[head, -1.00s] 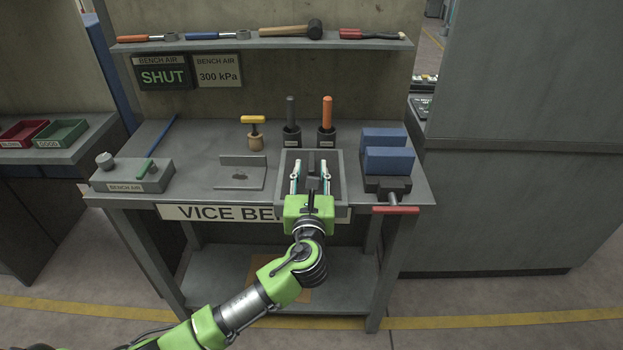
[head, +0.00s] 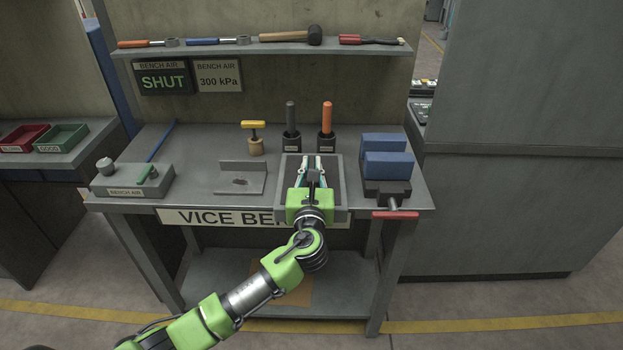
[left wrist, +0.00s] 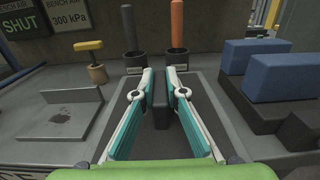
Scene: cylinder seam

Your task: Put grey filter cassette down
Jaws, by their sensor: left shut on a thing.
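The grey filter cassette (left wrist: 160,114) shows as a dark grey upright block between the fingers in the left wrist view. My left gripper (left wrist: 160,95) is shut on it, with a finger pad on each side. In the head view my left gripper (head: 312,168) is over the grey tray (head: 340,190) at the bench's front edge, and its fingers largely hide the cassette. The cassette stands within the tray's outline; I cannot tell whether its underside touches the tray floor. My right gripper is not in view.
Two holders with a dark handle (head: 291,116) and an orange handle (head: 327,118) stand just behind the tray. Blue blocks on a vice (head: 387,164) are close on its right. A metal angle plate (head: 241,178) is at left. A tool shelf (head: 262,46) is above.

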